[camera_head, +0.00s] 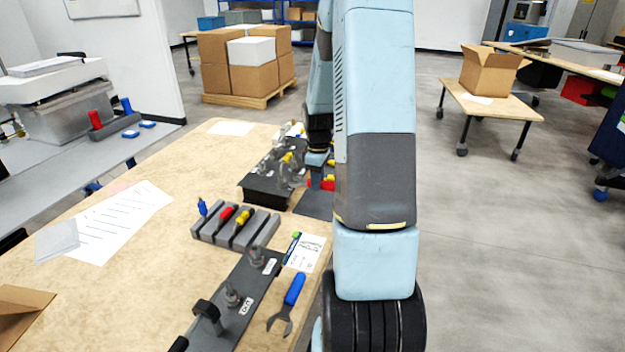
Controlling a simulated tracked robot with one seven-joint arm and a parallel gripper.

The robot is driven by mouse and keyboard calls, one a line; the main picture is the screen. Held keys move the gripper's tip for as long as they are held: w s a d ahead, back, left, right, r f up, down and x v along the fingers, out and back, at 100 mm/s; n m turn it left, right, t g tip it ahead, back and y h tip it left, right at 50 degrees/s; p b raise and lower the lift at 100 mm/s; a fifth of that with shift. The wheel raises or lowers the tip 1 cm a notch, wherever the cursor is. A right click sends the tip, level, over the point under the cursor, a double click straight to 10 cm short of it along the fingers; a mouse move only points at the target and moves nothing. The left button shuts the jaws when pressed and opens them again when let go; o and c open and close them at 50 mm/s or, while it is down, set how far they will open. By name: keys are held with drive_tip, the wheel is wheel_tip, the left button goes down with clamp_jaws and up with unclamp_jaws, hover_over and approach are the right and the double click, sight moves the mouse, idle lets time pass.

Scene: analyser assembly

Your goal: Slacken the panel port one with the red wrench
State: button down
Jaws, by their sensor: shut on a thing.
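My gripper (316,177) is small and partly hidden behind my own arm, at the right end of the dark fitting panel (262,187). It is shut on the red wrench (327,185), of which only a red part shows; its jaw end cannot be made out. The panel stands on the wooden table and carries several clear and metal fittings with yellow parts. Which fitting is port one, and whether the wrench touches it, I cannot tell.
A blue-handled wrench (292,292) lies beside a dark plate (241,303) with fittings. A grey rack (236,228) holds blue, red and yellow handled tools. Papers (119,221) lie at the left. The table's middle is mostly clear.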

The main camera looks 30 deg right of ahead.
sight(328, 183)
drive_tip(key=shift+s+d, duration=0.1)
drive_tip(key=shift+s, duration=0.1)
drive_tip(key=shift+s+d+r, duration=0.95)
drive_tip(key=shift+s+r, duration=0.15)
drive_tip(key=shift+s, duration=0.05)
drive_tip(key=shift+r, duration=3.4)
